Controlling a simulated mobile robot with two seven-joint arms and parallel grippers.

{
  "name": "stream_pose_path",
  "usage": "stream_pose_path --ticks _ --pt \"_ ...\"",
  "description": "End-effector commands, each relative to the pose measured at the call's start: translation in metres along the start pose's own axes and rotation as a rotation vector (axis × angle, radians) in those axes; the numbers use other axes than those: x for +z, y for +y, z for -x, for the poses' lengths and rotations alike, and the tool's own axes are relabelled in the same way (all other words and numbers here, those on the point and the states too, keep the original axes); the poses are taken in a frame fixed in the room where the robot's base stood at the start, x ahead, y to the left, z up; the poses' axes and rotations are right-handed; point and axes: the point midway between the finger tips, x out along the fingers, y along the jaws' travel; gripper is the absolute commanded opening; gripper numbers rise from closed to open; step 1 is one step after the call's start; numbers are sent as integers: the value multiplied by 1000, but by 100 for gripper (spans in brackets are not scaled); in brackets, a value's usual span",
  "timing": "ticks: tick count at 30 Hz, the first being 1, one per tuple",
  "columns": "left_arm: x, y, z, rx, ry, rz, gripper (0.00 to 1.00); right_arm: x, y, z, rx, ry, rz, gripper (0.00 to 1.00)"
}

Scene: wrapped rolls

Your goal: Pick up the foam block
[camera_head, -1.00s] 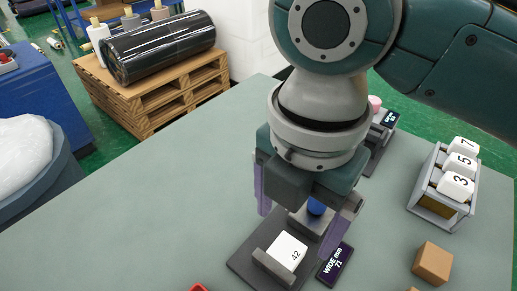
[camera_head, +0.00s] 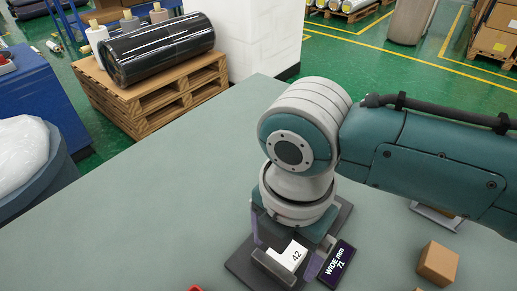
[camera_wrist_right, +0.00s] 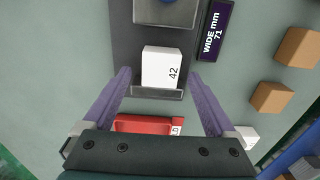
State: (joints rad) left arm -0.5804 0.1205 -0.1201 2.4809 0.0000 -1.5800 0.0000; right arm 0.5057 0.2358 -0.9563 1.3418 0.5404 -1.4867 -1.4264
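A white block marked 42 (camera_head: 290,256) lies on the dark base of a measuring fixture (camera_head: 241,264); I take it to be the foam block. It also shows in the right wrist view (camera_wrist_right: 160,66), with a low grey wall at its near side. My right gripper (camera_head: 285,252) is down around the block in the head view, its purple fingers apart. In the right wrist view the open right gripper (camera_wrist_right: 160,74) has one finger on each side of the block, with gaps between. My left gripper is not in view.
A display reading "WIDE mm 71" (camera_head: 337,263) sits beside the fixture. Tan cubes (camera_head: 438,263) stand to the right. A red tray (camera_wrist_right: 142,125) lies near the gripper. The rack (camera_head: 436,216) is mostly hidden behind my arm. The table's left side is clear.

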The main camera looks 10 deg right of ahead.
Motion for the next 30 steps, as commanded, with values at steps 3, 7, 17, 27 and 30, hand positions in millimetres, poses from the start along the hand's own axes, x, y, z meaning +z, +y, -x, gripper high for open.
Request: stream_pose_path --ticks 3,7,17,27,30 --pt "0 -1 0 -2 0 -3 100 0 0 0 0 0 -1 78" --pt "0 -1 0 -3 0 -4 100 0 0 0 0 0 -1 63" --pt "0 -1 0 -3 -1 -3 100 0 0 0 0 0 -1 26" --pt "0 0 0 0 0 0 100 0 0 0 0 0 -1 2" --pt "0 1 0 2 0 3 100 0 0 1 0 0 -1 2"
